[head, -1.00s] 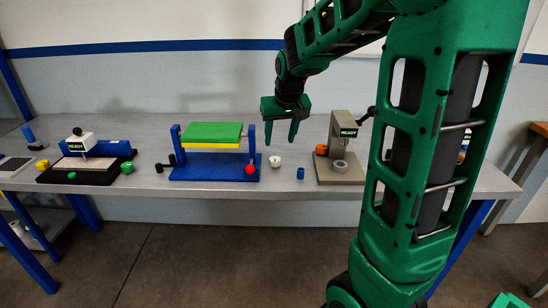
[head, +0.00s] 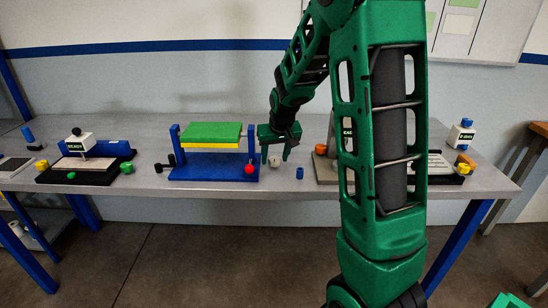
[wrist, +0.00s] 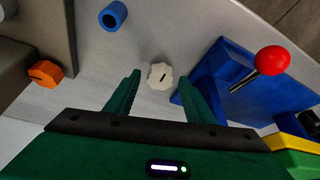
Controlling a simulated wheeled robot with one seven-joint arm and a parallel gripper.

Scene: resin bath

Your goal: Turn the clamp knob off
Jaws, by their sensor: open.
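A white faceted knob (wrist: 160,76) with a dark line on its face shows in the wrist view, beyond and between my fingertips. In the head view the white knob (head: 274,161) sits on the bench right of the blue stand, partly hidden by my gripper. My gripper (head: 275,156) is open and points down just above it. In the wrist view my gripper (wrist: 161,74) has one finger on each side of the knob, with nothing held. I cannot tell whether the fingers reach down beside it. No label naming a clamp knob is readable.
The blue stand (head: 212,173) with a red ball lever (head: 250,169) is close on the left. A blue cylinder (head: 300,173) and an orange knob (head: 320,149) are on the right. My arm hides much of the right-hand device. The bench front edge is clear.

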